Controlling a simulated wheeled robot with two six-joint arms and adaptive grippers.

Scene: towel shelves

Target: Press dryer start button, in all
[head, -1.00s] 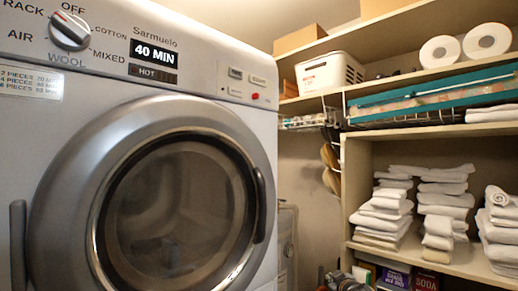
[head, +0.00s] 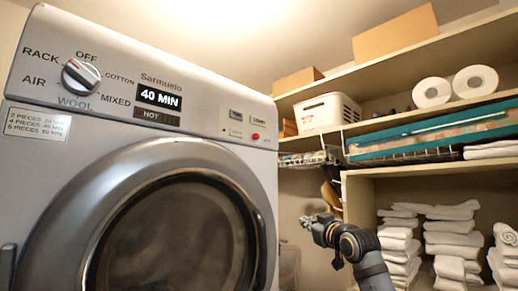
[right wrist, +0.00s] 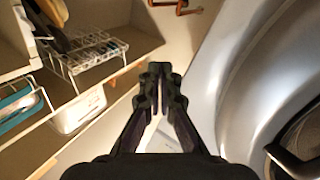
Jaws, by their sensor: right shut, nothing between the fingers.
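The grey dryer (head: 225,110) fills the left of the head view, with its round door shut. Its display (head: 159,98) reads 40 MIN, with HOT below. A small red button (head: 255,136) sits at the right end of the panel. The dial (head: 80,76) is at the panel's left. My right gripper (head: 308,221) is right of the dryer and lower than the red button, apart from it. In the right wrist view its fingers (right wrist: 160,72) are shut and empty, with the dryer front (right wrist: 235,75) at right. My left gripper is not in view.
Shelves (head: 415,170) stand at the right, with folded towels (head: 450,240), a teal box (head: 430,132), a white basket (head: 328,112) and paper rolls (head: 432,92). A wire rack (head: 308,158) juts out near the dryer. Open space lies between the dryer and the shelves.

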